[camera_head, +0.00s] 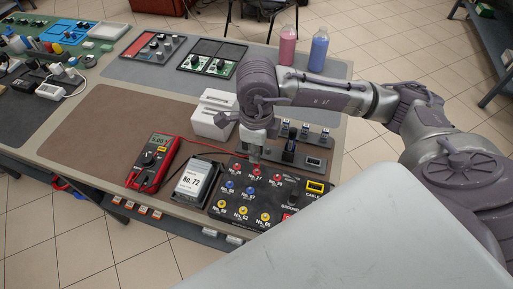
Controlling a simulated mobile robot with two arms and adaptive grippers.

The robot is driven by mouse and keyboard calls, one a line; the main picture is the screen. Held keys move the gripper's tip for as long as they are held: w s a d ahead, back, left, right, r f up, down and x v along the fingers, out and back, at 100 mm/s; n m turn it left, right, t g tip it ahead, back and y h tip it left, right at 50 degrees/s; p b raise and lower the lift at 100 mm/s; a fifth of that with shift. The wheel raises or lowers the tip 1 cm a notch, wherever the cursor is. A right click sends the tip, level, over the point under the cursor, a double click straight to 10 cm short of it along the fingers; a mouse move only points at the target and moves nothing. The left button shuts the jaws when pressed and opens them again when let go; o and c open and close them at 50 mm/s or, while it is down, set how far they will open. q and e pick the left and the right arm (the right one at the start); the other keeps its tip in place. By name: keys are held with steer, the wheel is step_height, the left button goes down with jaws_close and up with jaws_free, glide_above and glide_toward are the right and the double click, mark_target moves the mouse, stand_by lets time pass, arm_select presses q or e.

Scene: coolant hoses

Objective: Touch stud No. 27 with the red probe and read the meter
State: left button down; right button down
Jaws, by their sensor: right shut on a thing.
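My right gripper (256,149) is shut and points down just above the back row of the black stud panel (290,226). It holds what seems to be the red probe, but the probe is mostly hidden by the fingers. The red stud labelled No. 27 (256,171) is right below the fingers; I cannot tell whether the probe tip touches it. The red meter (153,163) lies left of the panel, and its display seems to read 5.00 V. A red lead runs from the meter toward the gripper. My left gripper is not in view.
A black device marked No. 72 (196,181) lies between meter and panel. Pink (287,46) and blue (319,48) bottles stand at the back. The brown mat (95,135) is clear at left.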

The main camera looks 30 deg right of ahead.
stand_by(0.3)
steer(key=shift+r+p, duration=1.95)
steer(key=shift+r, duration=1.55)
